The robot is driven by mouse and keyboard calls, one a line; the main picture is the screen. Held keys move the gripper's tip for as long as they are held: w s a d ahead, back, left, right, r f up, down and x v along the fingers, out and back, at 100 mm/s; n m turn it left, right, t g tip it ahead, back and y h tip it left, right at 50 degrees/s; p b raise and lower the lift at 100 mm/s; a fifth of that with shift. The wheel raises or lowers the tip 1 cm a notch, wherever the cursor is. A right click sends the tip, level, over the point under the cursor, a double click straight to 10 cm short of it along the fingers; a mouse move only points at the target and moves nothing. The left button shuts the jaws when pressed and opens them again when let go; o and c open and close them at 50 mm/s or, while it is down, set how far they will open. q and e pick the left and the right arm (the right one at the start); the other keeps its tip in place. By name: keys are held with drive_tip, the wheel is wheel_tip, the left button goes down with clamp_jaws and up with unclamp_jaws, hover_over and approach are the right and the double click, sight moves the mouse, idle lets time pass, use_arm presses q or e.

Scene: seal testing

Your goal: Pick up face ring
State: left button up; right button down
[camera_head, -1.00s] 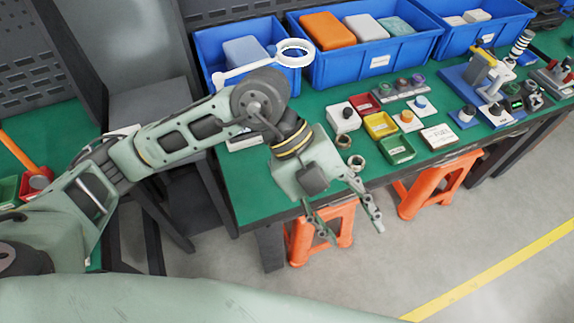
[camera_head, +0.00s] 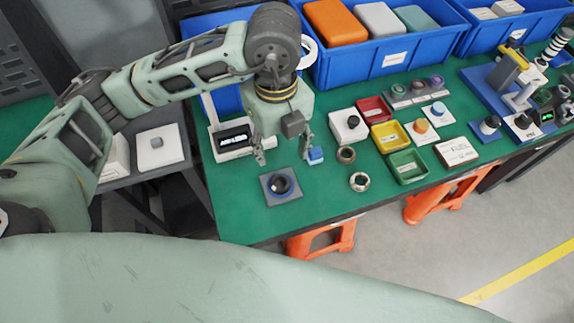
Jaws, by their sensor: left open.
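Two small metallic rings lie on the green bench: one brownish ring (camera_head: 346,154) and one paler ring (camera_head: 359,181) just in front of it. A dark ring-shaped part (camera_head: 281,185) sits on a grey square plate. Several coloured rings (camera_head: 418,87) stand on a grey rack farther back. I cannot tell which of these is the face ring. My left gripper (camera_head: 288,153) is open and empty, pointing down above the bench, behind the grey plate and left of the metallic rings. My right gripper is not in view.
Red, yellow and green trays (camera_head: 408,166) stand right of the metallic rings. A white box with a black knob (camera_head: 348,125) is behind them. A small blue-topped part (camera_head: 315,155) is beside one finger. Blue bins (camera_head: 395,62) line the back.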

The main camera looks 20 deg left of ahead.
sight(278, 183)
use_arm(q)
drive_tip(key=f+b, duration=0.6)
drive_tip(key=shift+w+f, duration=0.3)
drive_tip(key=shift+f, duration=0.1)
drive_tip(key=shift+w+f+b, duration=0.1)
drive_tip(key=shift+f+b, duration=0.2)
drive_tip(key=shift+b, duration=0.05)
drive_tip(key=shift+f, duration=0.2)
wheel_tip(278, 183, down, 2)
drive_tip(key=shift+f, duration=0.2)
drive_tip(key=f, duration=0.1)
drive_tip(key=f+p, duration=0.1)
drive_tip(key=f, duration=0.1)
drive_tip(key=s+f, duration=0.1)
drive_tip(key=shift+a+f, duration=0.2)
drive_tip(key=shift+a, duration=0.1)
drive_tip(key=shift+w+f, duration=0.15)
drive_tip(key=shift+f, duration=0.1)
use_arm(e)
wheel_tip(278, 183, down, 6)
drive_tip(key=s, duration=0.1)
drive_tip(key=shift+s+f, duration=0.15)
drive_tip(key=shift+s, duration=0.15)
use_arm(q)
drive_tip(key=shift+c, duration=0.7)
